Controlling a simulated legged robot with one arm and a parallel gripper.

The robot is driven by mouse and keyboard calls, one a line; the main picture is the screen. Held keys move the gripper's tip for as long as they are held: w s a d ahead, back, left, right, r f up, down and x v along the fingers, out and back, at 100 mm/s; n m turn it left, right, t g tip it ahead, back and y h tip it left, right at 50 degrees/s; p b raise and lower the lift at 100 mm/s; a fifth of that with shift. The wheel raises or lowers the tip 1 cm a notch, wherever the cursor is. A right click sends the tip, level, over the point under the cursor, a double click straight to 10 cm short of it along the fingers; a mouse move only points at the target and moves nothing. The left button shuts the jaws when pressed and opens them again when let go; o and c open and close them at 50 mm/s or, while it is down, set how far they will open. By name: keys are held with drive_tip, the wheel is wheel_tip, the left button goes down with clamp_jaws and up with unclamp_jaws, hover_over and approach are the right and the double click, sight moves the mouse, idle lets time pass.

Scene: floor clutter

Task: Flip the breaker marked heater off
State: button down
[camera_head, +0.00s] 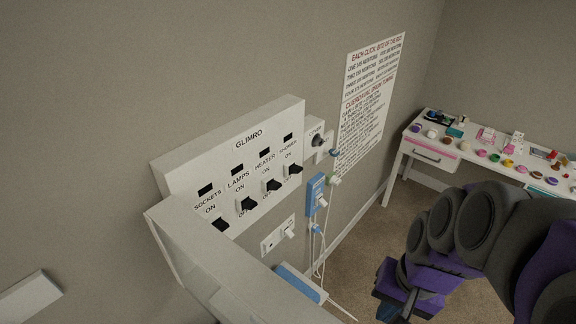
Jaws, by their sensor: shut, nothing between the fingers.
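A white breaker panel marked GLIMRO (228,156) is on the wall at left centre. It has a row of black levers labelled sockets, lamps, heater and shower, with ON printed above them. The heater breaker (273,186) is third from the left, between the lamps breaker (247,204) and the shower breaker (295,169). Its lever sticks out from the panel; I cannot tell for sure whether it is up or down. My gripper (396,308) is at the lower right, shut and empty, well apart from the panel. Its fingertips are small and dark against the carpet.
A pale cover or box side (225,268) juts out in front of the panel's lower left. A cluttered white desk (430,153) stands at right.

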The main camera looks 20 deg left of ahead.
sight(277, 187)
drive_tip(key=w+a+r+m+t+y+p, duration=0.1)
drive_tip(key=w+a+r+p, duration=0.2)
drive_tip(key=w+a, duration=0.4)
drive_tip(key=w+a+r+m+t+y+p, duration=0.1)
drive_tip(key=w+a+p, duration=0.3)
drive_tip(key=w+a, duration=0.4)
drive_tip(key=w+a+r+m+y+p, duration=0.1)
drive_tip(key=w+a+r+y+p, duration=0.1)
drive_tip(key=w+a, duration=0.6)
drive_tip(key=w+r+p, duration=0.1)
drive_tip(key=w+r, duration=0.1)
drive_tip(key=w, duration=0.1)
drive_tip(key=shift+w+a+r+t+p, duration=0.2)
drive_tip(key=shift+r+t+p, duration=0.1)
drive_tip(key=shift+t, duration=0.1)
drive_tip(key=shift+d, duration=0.1)
drive_tip(key=p+x, duration=0.1)
drive_tip(key=x, duration=1.3)
drive_tip(key=shift+p, duration=0.3)
drive_tip(key=shift+f+b, duration=0.1)
drive_tip(key=shift+b, duration=0.3)
